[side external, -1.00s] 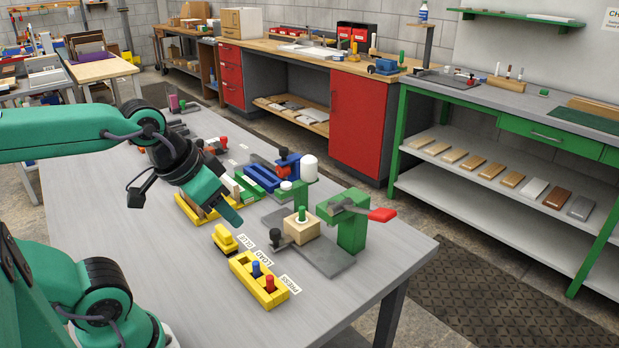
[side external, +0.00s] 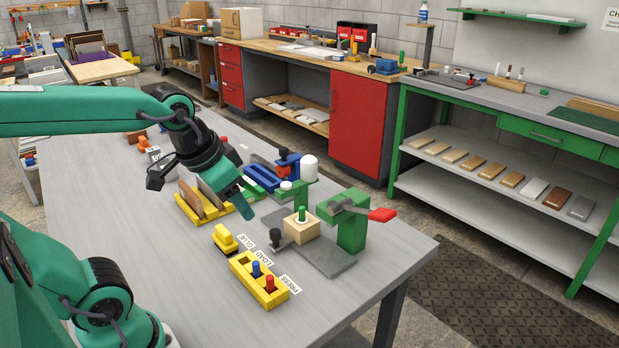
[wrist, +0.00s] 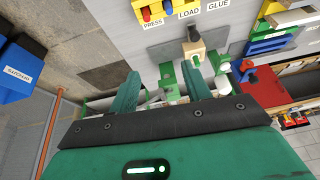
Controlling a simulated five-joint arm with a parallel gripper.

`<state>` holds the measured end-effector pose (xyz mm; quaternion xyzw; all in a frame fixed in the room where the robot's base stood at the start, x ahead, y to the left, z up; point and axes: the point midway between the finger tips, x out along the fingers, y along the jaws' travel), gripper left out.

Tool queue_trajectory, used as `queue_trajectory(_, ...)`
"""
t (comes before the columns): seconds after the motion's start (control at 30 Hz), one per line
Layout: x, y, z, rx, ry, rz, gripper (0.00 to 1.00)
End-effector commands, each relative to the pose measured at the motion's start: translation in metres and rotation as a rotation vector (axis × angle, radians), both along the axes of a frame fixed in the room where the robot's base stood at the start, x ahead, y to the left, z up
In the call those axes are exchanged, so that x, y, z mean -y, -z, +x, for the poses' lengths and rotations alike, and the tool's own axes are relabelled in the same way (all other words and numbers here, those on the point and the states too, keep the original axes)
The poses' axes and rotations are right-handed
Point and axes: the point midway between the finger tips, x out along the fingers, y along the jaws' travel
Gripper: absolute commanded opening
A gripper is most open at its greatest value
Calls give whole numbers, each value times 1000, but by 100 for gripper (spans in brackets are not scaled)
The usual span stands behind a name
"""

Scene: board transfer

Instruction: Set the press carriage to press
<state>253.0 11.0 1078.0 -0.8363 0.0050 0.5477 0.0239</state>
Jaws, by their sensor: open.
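The press carriage is a light wooden block (side external: 301,228) with a green peg on top and a black knob (side external: 275,231) at its side. It stands on a grey plate (side external: 338,265) beside the green press frame (side external: 352,232) with its red-tipped lever (side external: 381,215). In the wrist view the knob (wrist: 194,33) lies nearest the LOAD label (wrist: 188,13), with the PRESS label (wrist: 152,20) to its left. My gripper (side external: 245,207) is open and empty, above the table to the left of the carriage. Its spread fingers also show in the wrist view (wrist: 163,84).
A yellow holder (side external: 245,281) with a blue and a red peg stands at the front, near the labels. A small yellow block (side external: 225,239) sits behind it. A yellow rack (side external: 204,214) with boards stands left below my gripper. The table's left front is clear.

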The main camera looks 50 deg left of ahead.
Motion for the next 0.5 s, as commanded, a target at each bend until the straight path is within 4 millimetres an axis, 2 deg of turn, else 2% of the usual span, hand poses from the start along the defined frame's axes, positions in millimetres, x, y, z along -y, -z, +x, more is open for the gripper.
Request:
queue_trajectory(0.27,-19,12,39,-108,44,30,48)
queue_trajectory(0.5,-38,30,72,-196,87,44,48)
